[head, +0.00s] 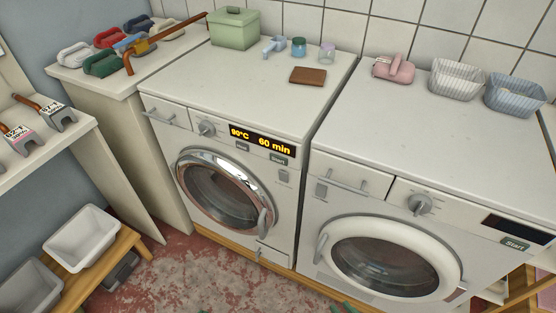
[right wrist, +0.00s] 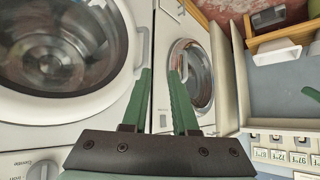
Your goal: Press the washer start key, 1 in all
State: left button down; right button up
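Two white front-loading machines stand side by side. The left machine (head: 160,130) has a chrome-ringed door and a lit display (head: 262,140) reading 90°C and 60 min. Its dark Start key (head: 278,161) sits below the display. The right machine (head: 370,195) has a white-ringed door, a dark display and a Start key (head: 514,244). I cannot tell from labels which is the washer. My right gripper (right wrist: 160,74) is open and empty, its green fingers apart in front of the machines; only green bits show at the head view's bottom edge. My left gripper is out of view.
A green box (head: 235,28), small bottles, a brown wallet-like item (head: 308,76), a pink iron-like item (head: 394,68) and two baskets (head: 457,80) stand on the machine tops. A wooden bench with bins (head: 82,238) is at lower left. The floor before the machines is clear.

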grip_shut()
dwell(0.8)
